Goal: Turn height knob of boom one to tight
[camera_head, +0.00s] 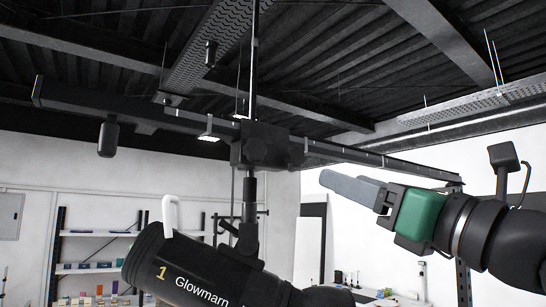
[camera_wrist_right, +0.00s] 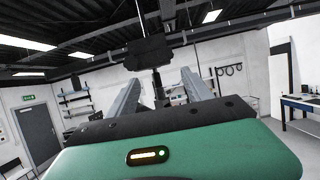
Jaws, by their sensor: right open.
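A long black boom (camera_head: 375,158) crosses the head view through a dark clamp block (camera_head: 268,146) on a vertical rod. Dark rounded, knob-like shapes sit on the block; I cannot tell which is the height knob or how tight it is. A black lamp (camera_head: 190,270) marked "1 Glowmarn" hangs below the block. My right gripper (camera_head: 328,180) is open and empty, to the right of and below the block, apart from it. In the right wrist view the block (camera_wrist_right: 148,52) shows beyond and above the gap between the two grey fingers (camera_wrist_right: 160,75). My left gripper is not in view.
A dark cylinder (camera_head: 108,138) hangs from the boom's left part. A white handle (camera_head: 170,214) stands up from the lamp. Shelves (camera_head: 95,255) stand by the far wall. Ceiling beams and trays are overhead. The air between my right fingers and the block looks clear.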

